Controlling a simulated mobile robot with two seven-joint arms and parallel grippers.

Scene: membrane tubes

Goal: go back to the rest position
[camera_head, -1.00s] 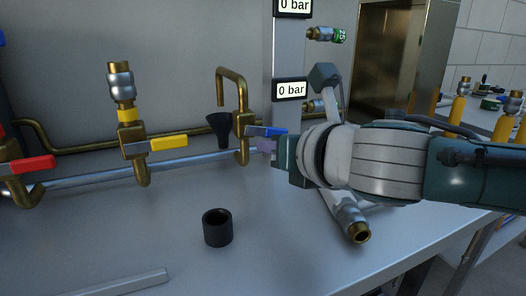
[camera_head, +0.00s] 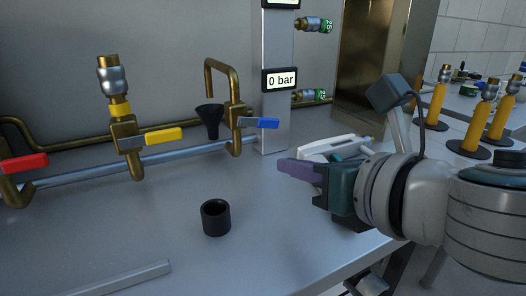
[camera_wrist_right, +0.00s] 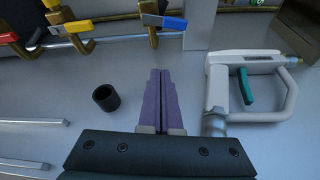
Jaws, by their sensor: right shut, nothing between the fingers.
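My right gripper (camera_head: 298,170) is shut and empty above the right part of the bench. Its purple fingers lie together in the right wrist view (camera_wrist_right: 160,100). The blue-handled valve (camera_head: 258,123) stands behind and left of it, apart from the fingers. A white tool with a looped handle (camera_wrist_right: 250,85) lies on the bench just right of the fingers; in the head view it (camera_head: 335,148) is partly hidden by my gripper. My left gripper is not in view.
A black open cup (camera_head: 215,217) stands on the bench, left of my gripper. Yellow (camera_head: 163,136) and red (camera_head: 25,164) valve handles are on the pipe at left. A metal bar (camera_head: 125,279) lies in front. Yellow tubes on black bases (camera_head: 436,105) stand at right.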

